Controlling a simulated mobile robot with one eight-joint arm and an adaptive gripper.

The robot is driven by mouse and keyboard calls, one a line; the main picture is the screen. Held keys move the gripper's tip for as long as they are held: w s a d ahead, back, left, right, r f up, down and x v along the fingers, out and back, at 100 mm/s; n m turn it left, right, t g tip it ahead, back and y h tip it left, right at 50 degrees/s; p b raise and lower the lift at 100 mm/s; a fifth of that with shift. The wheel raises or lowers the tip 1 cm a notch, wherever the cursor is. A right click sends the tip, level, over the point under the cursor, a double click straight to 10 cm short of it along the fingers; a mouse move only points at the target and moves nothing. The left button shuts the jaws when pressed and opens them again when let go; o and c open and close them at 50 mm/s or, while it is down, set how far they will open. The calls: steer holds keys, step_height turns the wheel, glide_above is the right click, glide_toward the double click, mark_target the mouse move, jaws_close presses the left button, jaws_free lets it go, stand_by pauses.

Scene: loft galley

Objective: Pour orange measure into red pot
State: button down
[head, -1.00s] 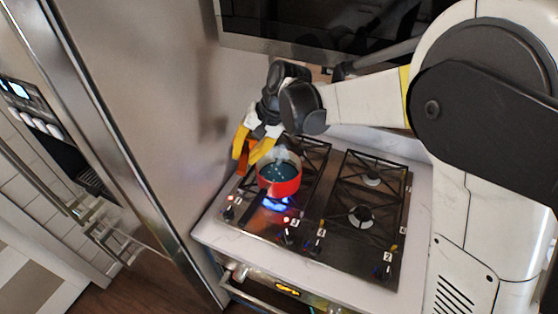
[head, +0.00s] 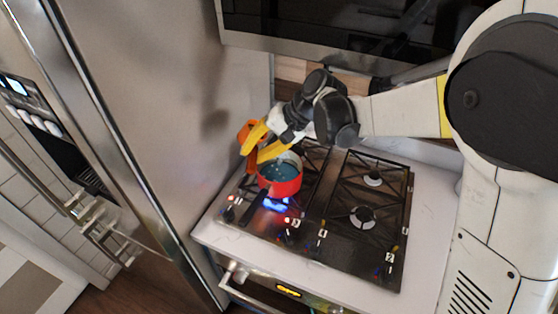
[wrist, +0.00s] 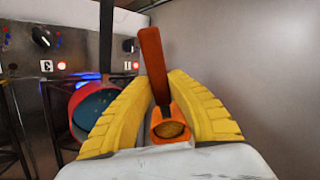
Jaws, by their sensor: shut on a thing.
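The red pot (head: 281,188) stands on the front-left burner of the cooktop, with dark bluish, speckled liquid in it. It also shows at the left of the wrist view (wrist: 74,128). My gripper (head: 254,151) is at the pot's back-left side, its yellow fingers shut on the orange measure (head: 246,130). In the wrist view the measure (wrist: 180,112) sits between the fingers (wrist: 163,80), its red-orange handle pointing away from the camera. Brown contents show inside its cup. The measure is beside the pot, not over its opening in the wrist view.
A blue flame (head: 276,204) burns under the pot. The cooktop (head: 330,222) has knobs along its front and bare grates at the right. A tall steel fridge (head: 170,110) stands close on the left. A dark-fronted appliance (head: 330,30) hangs above the back.

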steer(key=shift+d, duration=0.1)
steer(key=shift+d+y, duration=0.2)
steer(key=shift+y, duration=0.1)
steer(key=shift+d+r+b, duration=0.1)
steer(key=shift+d+b, duration=0.05)
steer(key=shift+b, duration=0.2)
steer(key=shift+y, duration=0.3)
steer(key=shift+d+y, duration=0.1)
steer(key=shift+y, duration=0.2)
